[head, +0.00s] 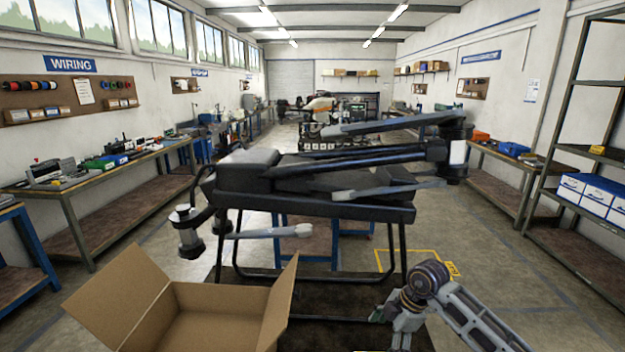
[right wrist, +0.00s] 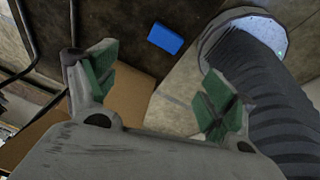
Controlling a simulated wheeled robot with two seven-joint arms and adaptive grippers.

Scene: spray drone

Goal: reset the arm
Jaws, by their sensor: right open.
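My right arm (head: 428,278) comes in from the lower right in the head view, bent with its forearm pointing down. Its right gripper (right wrist: 158,75) has green pads, and its two fingers stand wide apart with nothing between them. It hangs low to the right of an open cardboard box (head: 120,295), partly cut off by the frame's bottom edge in the head view. In the right wrist view part of the cardboard (right wrist: 130,95) shows behind the fingers. My left gripper is in neither view.
A dark drone (head: 245,172) with several arms rests on a black stand (head: 404,240) ahead. A small blue block (right wrist: 166,39) lies on a dark surface below. Workbenches line both walls. A rack with white-blue boxes (head: 590,194) stands right. Open floor lies right of the stand.

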